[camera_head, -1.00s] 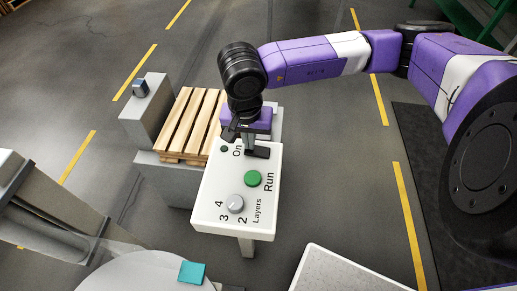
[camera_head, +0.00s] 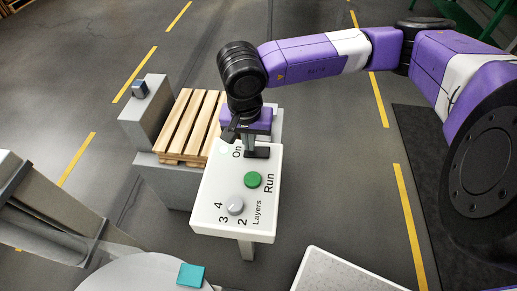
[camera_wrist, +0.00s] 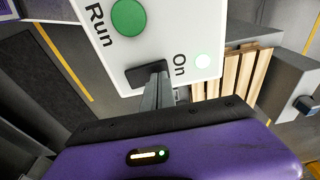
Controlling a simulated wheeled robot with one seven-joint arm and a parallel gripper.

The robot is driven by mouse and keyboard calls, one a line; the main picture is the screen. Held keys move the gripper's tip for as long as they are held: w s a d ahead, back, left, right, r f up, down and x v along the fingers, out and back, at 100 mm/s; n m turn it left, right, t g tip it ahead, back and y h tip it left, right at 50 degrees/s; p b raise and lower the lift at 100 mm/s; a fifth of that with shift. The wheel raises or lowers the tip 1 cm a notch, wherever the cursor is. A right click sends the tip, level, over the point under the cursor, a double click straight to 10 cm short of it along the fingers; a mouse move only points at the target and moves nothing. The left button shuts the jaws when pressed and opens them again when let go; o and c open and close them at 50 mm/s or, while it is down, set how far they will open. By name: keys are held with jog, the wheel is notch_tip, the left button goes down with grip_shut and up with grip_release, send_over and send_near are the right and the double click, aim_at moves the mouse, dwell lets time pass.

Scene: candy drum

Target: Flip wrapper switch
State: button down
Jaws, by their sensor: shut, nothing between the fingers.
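The white control panel (camera_head: 212,213) stands in the middle of the head view, with a green Run button (camera_head: 253,180) and a grey Layers knob (camera_head: 235,205) marked 2, 3, 4. The lamp beside the "On" label is lit pale white-green, and it shows clearly in the wrist view (camera_wrist: 202,61). The dark switch base (camera_wrist: 140,75) is on the panel near "On"; it also shows in the head view (camera_head: 262,152). My gripper (camera_wrist: 157,70) is shut and empty, its fingertips at the switch base. The fingers hide the switch lever; I cannot tell whether they touch it.
A wooden pallet (camera_head: 190,125) lies on a grey stand behind the panel, with a grey block (camera_head: 146,105) to its left. A round grey turntable (camera_head: 140,272) with a teal square (camera_head: 191,274) is at front left. Open floor lies right of the panel.

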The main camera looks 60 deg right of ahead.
notch_tip(320, 180, up, 6)
jog(key=p, duration=0.1)
jog(key=shift+r, duration=0.15)
dwell(0.5)
dwell(0.5)
